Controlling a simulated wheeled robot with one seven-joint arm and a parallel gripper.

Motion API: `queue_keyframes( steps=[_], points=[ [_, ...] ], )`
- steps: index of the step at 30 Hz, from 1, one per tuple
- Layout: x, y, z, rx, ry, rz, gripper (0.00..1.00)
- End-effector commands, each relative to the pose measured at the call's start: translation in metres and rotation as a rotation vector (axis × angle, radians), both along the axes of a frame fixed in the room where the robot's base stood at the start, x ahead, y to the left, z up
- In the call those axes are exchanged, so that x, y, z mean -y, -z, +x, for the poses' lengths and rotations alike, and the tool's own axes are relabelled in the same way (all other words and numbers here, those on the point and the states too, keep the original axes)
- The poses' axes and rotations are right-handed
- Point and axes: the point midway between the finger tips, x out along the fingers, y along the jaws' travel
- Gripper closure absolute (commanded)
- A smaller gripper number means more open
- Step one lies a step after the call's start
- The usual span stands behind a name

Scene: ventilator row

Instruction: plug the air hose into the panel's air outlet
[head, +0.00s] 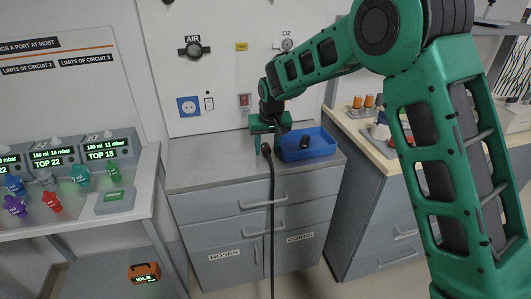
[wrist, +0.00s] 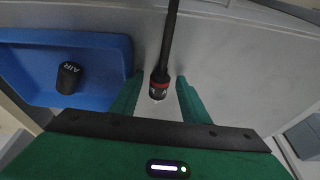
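The air outlet (head: 193,47), a dark round fitting under the word AIR, is on the white wall panel at left, with nothing in it. My gripper (head: 267,148) is low over the grey counter, left of the blue tray. The black hose (head: 272,210) runs over the counter's front edge and down. A black cylindrical piece marked AIR (wrist: 68,77) lies in the tray.
The blue tray (wrist: 22,80) stands right beside my gripper on the counter (head: 200,177). An O2 outlet (head: 287,45) is on the panel's right, partly behind my arm. The counter's left part is clear.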

Motion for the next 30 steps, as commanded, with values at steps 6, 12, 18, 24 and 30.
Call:
queue_keyframes(
  steps=[6,12,18,24,30],
  points=[
    [0.000,0.000,0.000,0.000,0.000,0.000,1.00],
    [0.000,-0.002,0.000,0.001,0.000,0.000,1.00],
    [0.000,-0.009,0.000,0.001,0.000,0.000,1.00],
    [0.000,-0.018,0.000,0.001,0.000,0.000,1.00],
    [0.000,-0.026,0.001,0.002,0.000,0.000,1.00]
  ],
)
